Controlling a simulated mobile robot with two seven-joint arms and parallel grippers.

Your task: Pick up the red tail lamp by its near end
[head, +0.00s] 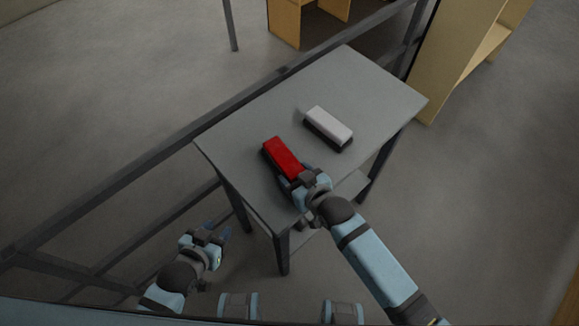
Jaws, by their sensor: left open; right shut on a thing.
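The red tail lamp (280,155) is a red block with a dark base, on the left-middle part of the grey table (245,129). My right gripper (292,183) is at the lamp's near end and is shut on it. The gripper's wrist hides part of that near end. I cannot tell whether the lamp is lifted off the table. My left gripper (216,236) is open and empty, low and to the left of the table, away from the lamp.
A white lamp (329,123) with a dark base lies on the table to the right of the red one. A dark metal rail (120,180) runs along the table's far left side. Wooden shelving (455,50) stands at the upper right. The table's far part is clear.

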